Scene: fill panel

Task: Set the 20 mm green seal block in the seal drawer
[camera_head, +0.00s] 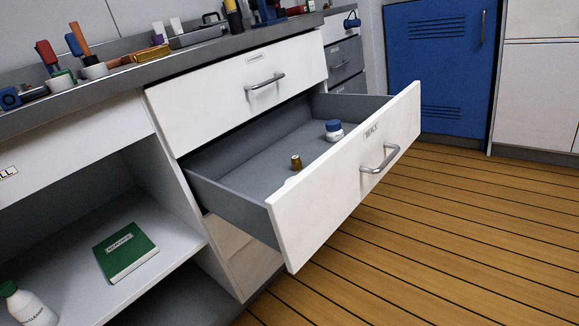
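A white-fronted drawer (335,172) with a grey inside is pulled far out in the middle of the view. The small label (371,130) on its front looks like "SEALS", but it is too small to read surely. Inside are a small brown-gold cylinder (296,162) and a white jar with a blue lid (334,131). I cannot make out a green seal block for certain. A small green piece (63,75) shows on the counter at the upper left, too small to identify. My gripper is not in view.
A grey counter (120,80) with several tools runs above the drawer. A closed drawer (240,88) sits over the open one. The open shelf at left holds a green book (125,250) and a white bottle (28,306). The wooden floor (440,235) at right is clear.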

